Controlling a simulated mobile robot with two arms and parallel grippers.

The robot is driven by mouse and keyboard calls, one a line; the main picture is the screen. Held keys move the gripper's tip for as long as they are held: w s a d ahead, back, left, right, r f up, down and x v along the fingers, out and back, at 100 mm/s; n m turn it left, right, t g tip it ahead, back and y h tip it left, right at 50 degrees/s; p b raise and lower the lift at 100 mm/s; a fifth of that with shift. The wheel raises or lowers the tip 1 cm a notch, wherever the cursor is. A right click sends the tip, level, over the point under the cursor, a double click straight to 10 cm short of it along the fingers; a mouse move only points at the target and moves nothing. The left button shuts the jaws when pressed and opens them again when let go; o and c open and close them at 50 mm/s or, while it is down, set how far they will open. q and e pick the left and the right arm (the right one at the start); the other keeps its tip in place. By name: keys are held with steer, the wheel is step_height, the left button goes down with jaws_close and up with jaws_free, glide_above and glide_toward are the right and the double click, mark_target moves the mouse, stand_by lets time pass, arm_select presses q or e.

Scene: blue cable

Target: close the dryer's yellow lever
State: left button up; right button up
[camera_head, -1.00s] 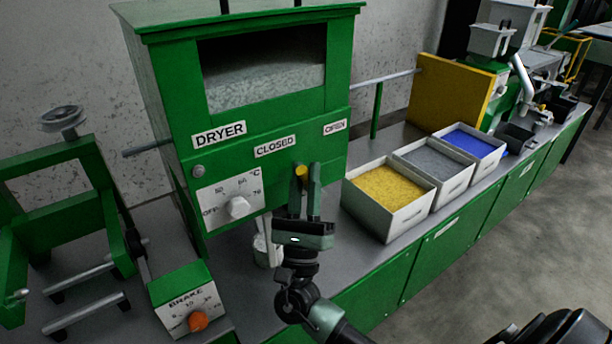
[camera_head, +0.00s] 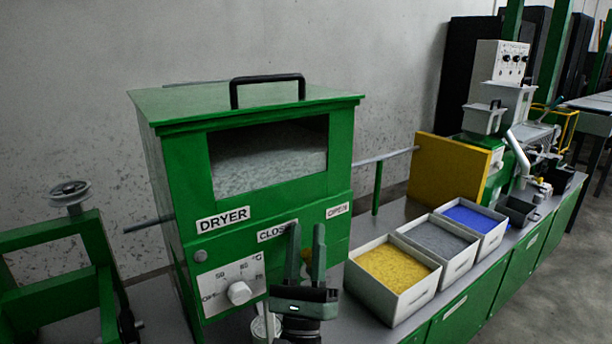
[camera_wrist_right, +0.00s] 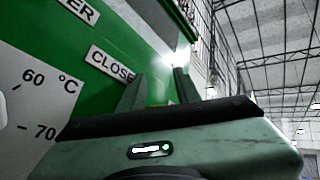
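The green dryer (camera_head: 178,195) stands on the grey bench, with its DRYER, CLOSED and OPEN labels on the front. The CLOSED label (camera_head: 271,233) is partly covered by my right gripper (camera_head: 306,229); it also shows in the right wrist view (camera_wrist_right: 108,66). That gripper points up in front of the dryer's lower front, just right of the CLOSED label and left of the OPEN label (camera_head: 338,210). Its two fingers are apart, also in the right wrist view (camera_wrist_right: 156,80). My left gripper is out of view.
A dial (camera_head: 239,292) sits on the dryer's front, left of the gripper. Boxes of yellow (camera_head: 394,268), grey (camera_head: 437,238) and blue (camera_head: 470,216) granules stand to the right. A green frame (camera_head: 60,300) stands left.

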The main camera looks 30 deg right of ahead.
step_height(320, 180, up, 15)
steer(key=shift+p, duration=1.1)
